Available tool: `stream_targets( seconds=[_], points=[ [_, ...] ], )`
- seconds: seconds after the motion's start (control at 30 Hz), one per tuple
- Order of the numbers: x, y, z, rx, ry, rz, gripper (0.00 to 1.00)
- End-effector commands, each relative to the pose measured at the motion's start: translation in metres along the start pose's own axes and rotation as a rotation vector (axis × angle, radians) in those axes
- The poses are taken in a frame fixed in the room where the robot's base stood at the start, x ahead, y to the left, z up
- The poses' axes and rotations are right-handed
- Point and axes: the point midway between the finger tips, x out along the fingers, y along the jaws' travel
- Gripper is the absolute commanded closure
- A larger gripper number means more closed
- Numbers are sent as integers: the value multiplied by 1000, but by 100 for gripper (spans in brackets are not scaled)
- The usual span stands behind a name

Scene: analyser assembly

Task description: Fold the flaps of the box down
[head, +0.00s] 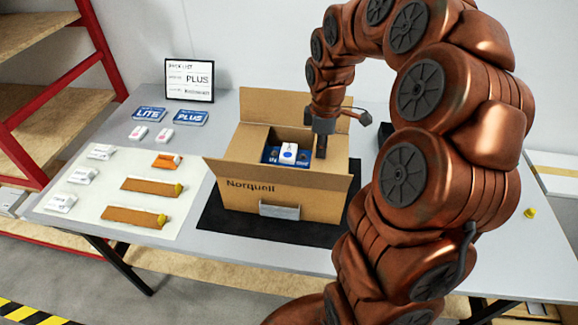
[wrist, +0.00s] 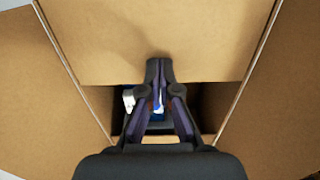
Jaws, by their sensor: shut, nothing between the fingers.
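The open brown cardboard box (head: 240,195), marked "Norquell", stands on a black mat (head: 210,220). Its back flap (head: 275,106) stands up, and its front flap (head: 280,176) slants outward. My gripper (head: 321,152) is shut and empty, pointing down at the right part of the box opening. In the wrist view, my gripper (wrist: 158,66) is over a flap (wrist: 160,30) that covers part of the opening; I cannot tell whether they touch. Two flaps spread outward at the left (wrist: 35,95) and right (wrist: 285,100). A blue pack with a white item (head: 287,153) shows inside.
Left of the box, a white sheet (head: 120,185) holds several small packets and brown items. Blue LITE and PLUS cards (head: 190,117) and a framed list (head: 190,80) stand or lie behind. My arm fills the right side. A yellow piece (head: 530,212) lies far right.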

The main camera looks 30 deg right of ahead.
Motion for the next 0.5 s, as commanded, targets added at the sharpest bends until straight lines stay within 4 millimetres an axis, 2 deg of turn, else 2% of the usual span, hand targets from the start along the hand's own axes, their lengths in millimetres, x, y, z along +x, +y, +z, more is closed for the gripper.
stream_targets(
  seconds=[0.17, 0.5],
  points=[
    [-10, 0, 0, 0, 0, 1, 100],
    [-42, 0, 0, -1, 0, 0, 100]
  ],
)
